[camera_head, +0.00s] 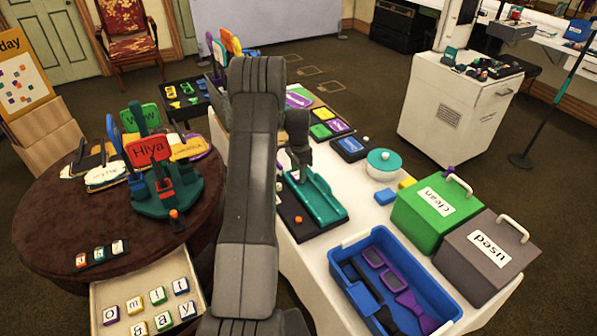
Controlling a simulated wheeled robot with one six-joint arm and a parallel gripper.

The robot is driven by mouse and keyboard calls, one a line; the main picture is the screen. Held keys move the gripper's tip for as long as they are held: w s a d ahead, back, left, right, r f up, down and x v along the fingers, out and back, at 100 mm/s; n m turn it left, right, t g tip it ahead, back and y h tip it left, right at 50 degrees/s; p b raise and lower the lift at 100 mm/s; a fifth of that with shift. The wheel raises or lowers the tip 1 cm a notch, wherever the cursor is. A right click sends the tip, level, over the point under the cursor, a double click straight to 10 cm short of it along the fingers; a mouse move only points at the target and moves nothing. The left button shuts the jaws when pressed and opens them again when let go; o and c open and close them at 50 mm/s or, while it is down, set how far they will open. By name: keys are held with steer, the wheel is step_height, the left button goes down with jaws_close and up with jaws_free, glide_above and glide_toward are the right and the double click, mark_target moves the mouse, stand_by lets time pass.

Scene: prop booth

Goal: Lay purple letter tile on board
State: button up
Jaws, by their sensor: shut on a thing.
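My gripper (297,172) points down at the upper end of the teal open-ended tray (322,196) on the white table. A letter tile with a purple edge, marked "o" (110,315), lies in the open drawer (150,275) at lower left, among several other letter tiles. A dark strip with small letter tiles (100,253) lies on the round brown table. My arm hides part of the white table.
The teal sign stand (165,195) rises on the round table (60,225). On the white table are a blue bin (345,240) with paddles, a green "clean" box (432,213), a grey "used" box (490,255) and a teal round pot (384,162).

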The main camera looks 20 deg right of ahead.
mark_target(298, 174)
steer(key=o, duration=0.9)
steer(key=shift+f, duration=0.1)
steer(key=shift+o, duration=0.2)
step_height(298, 174, up, 12)
steer(key=b, duration=0.2)
steer(key=shift+r, duration=0.2)
